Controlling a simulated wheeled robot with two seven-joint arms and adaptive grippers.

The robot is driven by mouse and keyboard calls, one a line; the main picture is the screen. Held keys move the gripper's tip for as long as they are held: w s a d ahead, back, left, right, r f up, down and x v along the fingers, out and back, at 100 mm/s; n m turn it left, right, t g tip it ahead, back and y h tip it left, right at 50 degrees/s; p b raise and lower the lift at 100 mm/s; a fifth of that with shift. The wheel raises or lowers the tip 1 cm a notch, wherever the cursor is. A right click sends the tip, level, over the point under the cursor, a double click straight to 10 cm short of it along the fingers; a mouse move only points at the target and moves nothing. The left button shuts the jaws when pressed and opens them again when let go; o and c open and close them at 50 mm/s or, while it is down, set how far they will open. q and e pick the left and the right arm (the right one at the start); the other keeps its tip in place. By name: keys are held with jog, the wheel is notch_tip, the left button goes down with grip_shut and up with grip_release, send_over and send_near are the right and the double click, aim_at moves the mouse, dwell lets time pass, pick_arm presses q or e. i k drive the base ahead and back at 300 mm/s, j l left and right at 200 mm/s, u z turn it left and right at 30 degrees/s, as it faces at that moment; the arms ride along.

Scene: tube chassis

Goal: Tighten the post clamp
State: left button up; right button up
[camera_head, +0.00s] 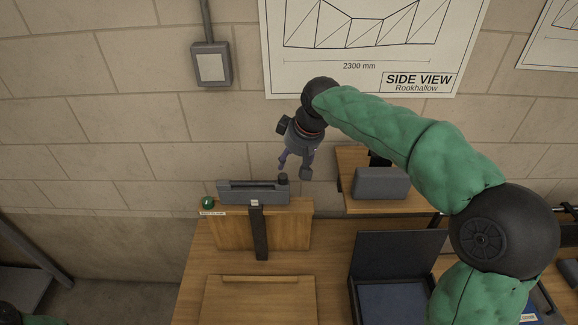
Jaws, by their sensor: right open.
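A grey clamp-like bar (250,193) sits on top of an upright wooden board, with a dark post (259,232) running down the board's front. I take this for the post clamp. A small black knob (283,179) stands at the bar's right end. A green round light or button (207,203) is at the left, above a small label too small to read. My right gripper (295,167) points down, open and empty, just above and right of the knob, apart from it. My left gripper is out of view.
The wooden bench has a raised wooden panel (258,301) in front and an open dark box (393,300) to the right. A grey block (381,183) sits on a shelf behind. A wall box (211,65) and a poster (362,45) are on the wall.

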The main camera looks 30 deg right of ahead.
aim_at(208, 204)
jog(key=k, duration=1)
